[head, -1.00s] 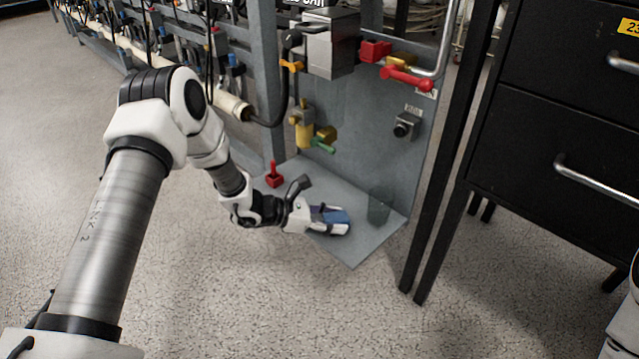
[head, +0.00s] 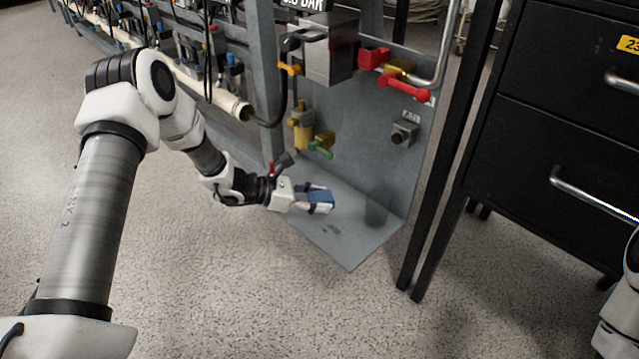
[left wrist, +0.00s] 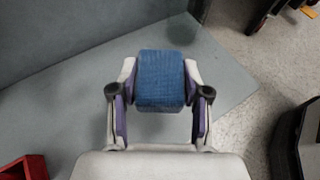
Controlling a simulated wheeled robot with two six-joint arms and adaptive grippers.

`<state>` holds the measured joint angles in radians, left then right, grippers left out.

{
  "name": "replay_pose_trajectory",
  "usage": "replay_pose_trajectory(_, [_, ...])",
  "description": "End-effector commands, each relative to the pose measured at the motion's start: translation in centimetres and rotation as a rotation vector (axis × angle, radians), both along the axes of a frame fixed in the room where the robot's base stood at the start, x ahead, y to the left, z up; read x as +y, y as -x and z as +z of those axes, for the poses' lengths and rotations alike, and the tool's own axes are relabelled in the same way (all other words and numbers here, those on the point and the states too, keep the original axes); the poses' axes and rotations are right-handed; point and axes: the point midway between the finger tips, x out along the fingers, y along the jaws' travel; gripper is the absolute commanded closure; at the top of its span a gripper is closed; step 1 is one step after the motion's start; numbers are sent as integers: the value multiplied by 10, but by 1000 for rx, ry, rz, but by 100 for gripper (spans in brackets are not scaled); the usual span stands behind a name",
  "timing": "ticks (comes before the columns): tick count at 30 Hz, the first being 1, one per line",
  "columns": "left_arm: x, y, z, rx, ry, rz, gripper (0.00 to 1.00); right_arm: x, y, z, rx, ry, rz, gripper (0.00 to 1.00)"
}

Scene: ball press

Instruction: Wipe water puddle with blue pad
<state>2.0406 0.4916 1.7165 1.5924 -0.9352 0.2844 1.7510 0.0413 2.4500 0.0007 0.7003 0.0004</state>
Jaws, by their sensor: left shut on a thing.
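My left gripper (head: 318,200) is shut on the blue pad (head: 317,196) above the grey base plate (head: 350,250). In the left wrist view the blue pad (left wrist: 161,82) sits between the two fingers of my left gripper (left wrist: 160,92), with the plate beneath and beyond it. My right gripper is not in view.
The upright panel behind carries a yellow valve with a green handle (head: 320,149), a red lever (head: 404,88) and a black knob (head: 403,132). A black drawer cabinet (head: 560,130) stands right. The front floor is clear.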

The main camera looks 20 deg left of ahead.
Motion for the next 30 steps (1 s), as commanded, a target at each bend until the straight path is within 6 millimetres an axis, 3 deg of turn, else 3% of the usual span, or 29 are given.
replay_pose_trajectory(9, [7,0,30,-1,0,-1,82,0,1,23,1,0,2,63])
replay_pose_trajectory(23, [6,3,34,-1,2,-1,82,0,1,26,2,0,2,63])
replay_pose_trajectory(26, [-1,17,49,-4,8,7,82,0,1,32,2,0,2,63])
replay_pose_trajectory(30, [-25,63,85,-8,14,17,82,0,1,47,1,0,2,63])
